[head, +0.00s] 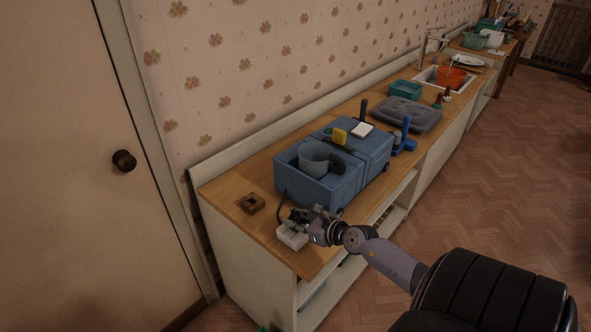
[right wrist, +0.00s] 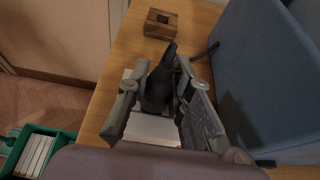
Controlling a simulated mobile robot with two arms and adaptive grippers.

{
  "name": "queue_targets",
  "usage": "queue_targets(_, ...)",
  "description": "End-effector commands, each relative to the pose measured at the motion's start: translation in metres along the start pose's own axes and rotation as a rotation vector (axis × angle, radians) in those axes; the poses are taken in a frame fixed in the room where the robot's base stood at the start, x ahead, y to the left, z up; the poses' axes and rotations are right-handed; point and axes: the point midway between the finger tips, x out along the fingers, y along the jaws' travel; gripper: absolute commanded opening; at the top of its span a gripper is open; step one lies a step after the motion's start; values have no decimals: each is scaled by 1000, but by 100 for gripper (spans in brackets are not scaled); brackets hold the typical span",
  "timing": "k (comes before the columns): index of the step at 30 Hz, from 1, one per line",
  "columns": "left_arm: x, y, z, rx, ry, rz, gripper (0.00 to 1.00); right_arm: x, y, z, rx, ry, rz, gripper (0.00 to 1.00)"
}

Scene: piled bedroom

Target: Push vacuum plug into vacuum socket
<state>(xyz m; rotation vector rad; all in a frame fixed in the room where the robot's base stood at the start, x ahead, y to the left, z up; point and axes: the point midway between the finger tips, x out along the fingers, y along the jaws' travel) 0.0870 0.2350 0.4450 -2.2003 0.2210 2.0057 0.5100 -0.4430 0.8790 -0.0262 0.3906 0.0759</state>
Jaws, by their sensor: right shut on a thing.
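My right gripper (head: 298,218) is at the front end of the counter, just above the white socket block (head: 291,236). In the right wrist view, its two fingers (right wrist: 162,72) are shut on the black vacuum plug (right wrist: 158,92). The white socket block (right wrist: 150,128) shows below and around the plug and fingers. The fingers hide the plug's contact end, so I cannot tell whether it is above the socket or in it. A dark cord (head: 280,206) runs between the blue vacuum (head: 318,189) and the gripper. My left gripper is not in view.
A small brown wooden block with a hole (head: 251,204) sits left of the socket, near the wall. The counter's front edge (head: 297,278) is near. A green crate (right wrist: 38,152) is low down.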

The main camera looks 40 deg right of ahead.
Motion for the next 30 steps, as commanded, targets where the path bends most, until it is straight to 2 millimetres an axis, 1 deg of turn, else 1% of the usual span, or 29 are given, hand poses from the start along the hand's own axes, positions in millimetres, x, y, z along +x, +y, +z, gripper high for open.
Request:
queue_targets(13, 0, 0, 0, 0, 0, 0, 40, 2, 1, -8, 1, 5, 2, 0)
queue_targets(14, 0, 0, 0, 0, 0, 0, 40, 2, 1, -7, 1, 5, 2, 22)
queue_targets(15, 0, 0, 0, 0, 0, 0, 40, 2, 1, -7, 1, 5, 2, 25)
queue_targets(24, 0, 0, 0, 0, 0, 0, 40, 2, 1, -6, 1, 3, 1, 44)
queue_targets(30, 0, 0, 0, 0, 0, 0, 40, 2, 0, -6, 0, 2, 1, 44)
